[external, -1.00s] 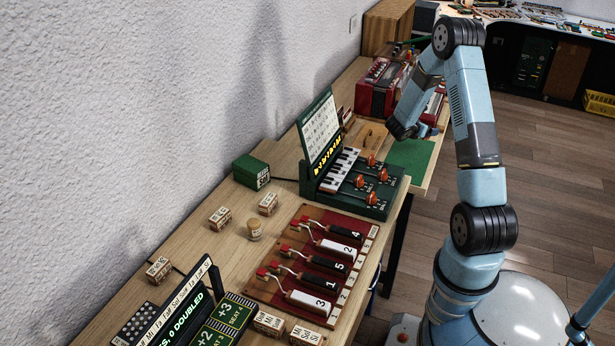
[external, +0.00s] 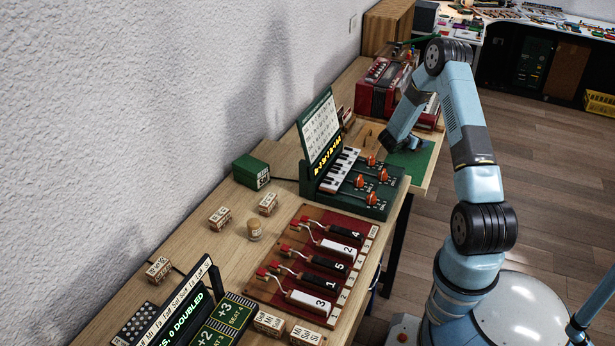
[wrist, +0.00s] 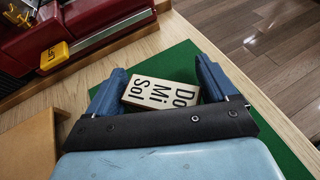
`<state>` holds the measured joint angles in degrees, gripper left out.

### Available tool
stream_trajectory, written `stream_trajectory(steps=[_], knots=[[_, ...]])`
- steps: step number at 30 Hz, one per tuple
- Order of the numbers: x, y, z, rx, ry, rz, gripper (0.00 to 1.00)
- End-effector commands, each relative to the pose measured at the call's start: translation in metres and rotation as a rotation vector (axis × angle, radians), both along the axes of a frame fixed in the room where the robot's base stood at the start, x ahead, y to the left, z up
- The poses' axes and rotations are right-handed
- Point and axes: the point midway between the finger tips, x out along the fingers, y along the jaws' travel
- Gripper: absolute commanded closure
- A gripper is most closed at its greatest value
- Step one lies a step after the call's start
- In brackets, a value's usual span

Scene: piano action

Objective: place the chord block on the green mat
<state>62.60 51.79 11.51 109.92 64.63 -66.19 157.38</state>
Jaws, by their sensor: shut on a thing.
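The chord block (wrist: 160,93), a pale wooden block with a dark edge marked Do, Mi and Sol, is between the two blue fingers of my gripper (wrist: 160,70) in the wrist view. My gripper is shut on it. The block sits slightly tilted in the picture, over the green mat (wrist: 181,60). I cannot tell whether it touches the mat. In the external view the green mat (external: 412,168) lies on the far table section, and my gripper (external: 409,144) is low over its back part. The block cannot be made out there.
A red accordion (external: 381,87) stands behind the mat, and its red body with a yellow tag shows in the wrist view (wrist: 75,30). A green keyboard console (external: 345,180) with orange knobs stands in front of it. A wooden board (wrist: 30,145) lies left of the mat.

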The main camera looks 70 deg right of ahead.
Motion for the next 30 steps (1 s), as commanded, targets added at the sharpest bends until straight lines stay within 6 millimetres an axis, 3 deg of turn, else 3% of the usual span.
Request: stream_trajectory(steps=[4,5,9,20,30], knots=[[0.0,0.0,-0.001,0.002,-0.001,0.0,0.45],[0.0,0.0,-0.001,0.002,-0.001,0.0,0.13],[0.0,0.0,-0.001,0.002,-0.001,0.0,0.0],[0.003,0.007,0.003,0.001,-0.001,0.001,0.0],[0.025,0.058,0.026,0.002,-0.001,0.003,0.0]])
